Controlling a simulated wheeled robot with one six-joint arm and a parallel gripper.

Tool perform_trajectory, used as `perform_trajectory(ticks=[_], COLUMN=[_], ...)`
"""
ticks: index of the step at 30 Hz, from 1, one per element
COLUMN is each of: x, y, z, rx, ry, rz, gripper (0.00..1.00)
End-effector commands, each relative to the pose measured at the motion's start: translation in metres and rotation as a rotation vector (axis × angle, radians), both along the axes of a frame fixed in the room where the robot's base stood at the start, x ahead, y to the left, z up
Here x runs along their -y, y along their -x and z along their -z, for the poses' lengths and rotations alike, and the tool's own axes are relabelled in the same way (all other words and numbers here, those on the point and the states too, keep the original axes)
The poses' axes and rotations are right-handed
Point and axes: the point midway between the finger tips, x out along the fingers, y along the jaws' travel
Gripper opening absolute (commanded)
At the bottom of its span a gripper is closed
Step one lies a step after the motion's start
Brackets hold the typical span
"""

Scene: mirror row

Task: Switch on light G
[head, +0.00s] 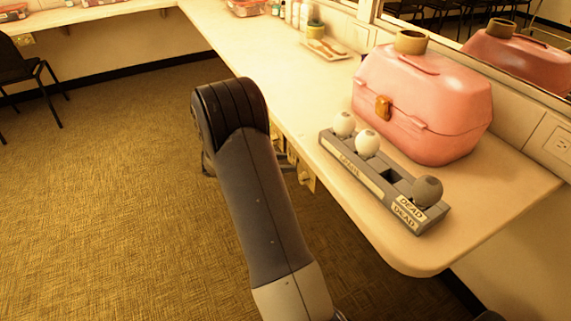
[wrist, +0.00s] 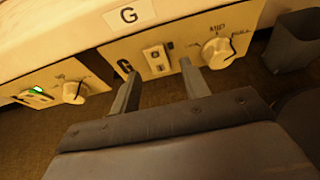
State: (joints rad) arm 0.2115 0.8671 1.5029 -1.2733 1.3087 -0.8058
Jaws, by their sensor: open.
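No lit lamp shows on this panel. My gripper (wrist: 159,67) is open, its two fingers apart, with the switch showing between the fingertips. I cannot tell whether they touch the panel. In the head view my arm hides most of the gripper, beside the panels (head: 306,176) under the counter edge.
Another panel to the left has a knob (wrist: 73,92) and a lit green lamp (wrist: 38,90). On the counter (head: 420,260) stand a pink case (head: 430,110) and a grey tray (head: 345,162) holding round bulbs. A dark bin (wrist: 292,40) stands at right. Open carpet lies left.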

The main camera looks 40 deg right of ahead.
Motion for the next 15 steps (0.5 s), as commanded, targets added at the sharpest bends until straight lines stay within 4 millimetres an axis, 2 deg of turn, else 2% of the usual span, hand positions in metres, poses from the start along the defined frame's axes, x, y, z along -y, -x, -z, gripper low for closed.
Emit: perform_trajectory(ticks=[4,11,15], x=[0.0071,0.0073,0.0072], y=[0.002,0.002,0.0018], z=[0.0029,0.0029,0.0029], rx=[-0.001,-0.001,-0.001], ry=[0.001,0.001,0.001], rz=[0.001,0.0,0.0], gripper=[0.44,0.44,0.34])
